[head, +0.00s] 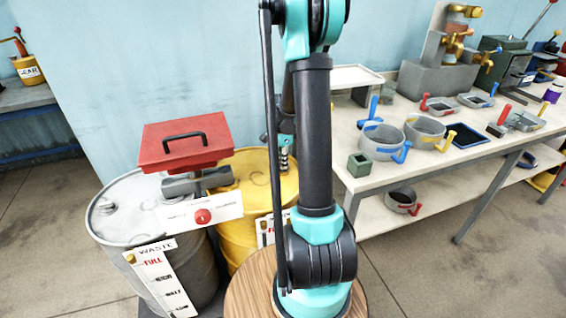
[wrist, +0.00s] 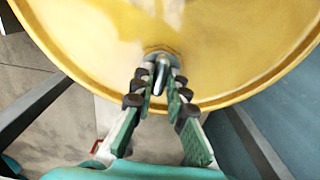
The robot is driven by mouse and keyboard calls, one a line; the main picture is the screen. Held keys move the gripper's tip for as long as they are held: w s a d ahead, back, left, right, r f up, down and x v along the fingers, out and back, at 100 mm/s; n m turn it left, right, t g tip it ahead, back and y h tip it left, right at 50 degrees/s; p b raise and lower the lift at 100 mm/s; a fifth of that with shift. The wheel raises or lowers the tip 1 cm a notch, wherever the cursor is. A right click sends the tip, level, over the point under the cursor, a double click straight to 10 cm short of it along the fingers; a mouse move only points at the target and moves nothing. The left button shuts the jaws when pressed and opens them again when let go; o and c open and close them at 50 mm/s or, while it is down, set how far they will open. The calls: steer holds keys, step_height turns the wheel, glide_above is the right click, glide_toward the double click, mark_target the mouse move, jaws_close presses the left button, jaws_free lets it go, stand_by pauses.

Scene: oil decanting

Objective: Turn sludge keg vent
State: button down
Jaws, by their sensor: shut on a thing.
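A yellow keg (head: 238,180) stands behind and beside a grey drum, partly hidden by my arm. Its yellow lid (wrist: 230,50) fills much of the wrist view. A small grey metal vent (wrist: 160,76) with a lever sits near the lid's edge. My gripper (wrist: 160,88) reaches the vent, with its dark finger pads closed on either side of the lever. In the head view my gripper (head: 284,155) is mostly hidden behind my arm.
The grey drum (head: 125,205), with a WASTE gauge (head: 160,280), stands at the left. A red box with a black handle (head: 185,140) is above it. A bench (head: 385,165) with pots, trays and valves runs along the right. The floor in front of the bench is clear.

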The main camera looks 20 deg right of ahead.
stand_by(0.3)
steer(key=c, duration=1.5)
jaws_free()
steer(key=shift+c, duration=0.2)
step_height(320, 180, up, 12)
steer(key=s+a+f+n+t, duration=0.2)
steer(key=s+a+n, duration=0.3)
steer(key=s+n, duration=0.4)
steer(key=s+a+f+n+t, duration=0.2)
steer(key=s+a+n, duration=0.3)
steer(key=s+n, duration=0.4)
steer(key=s+f, duration=0.1)
steer(key=s, duration=0.3)
steer(key=shift+s+a+f, duration=0.25)
steer(key=shift+f, duration=0.15)
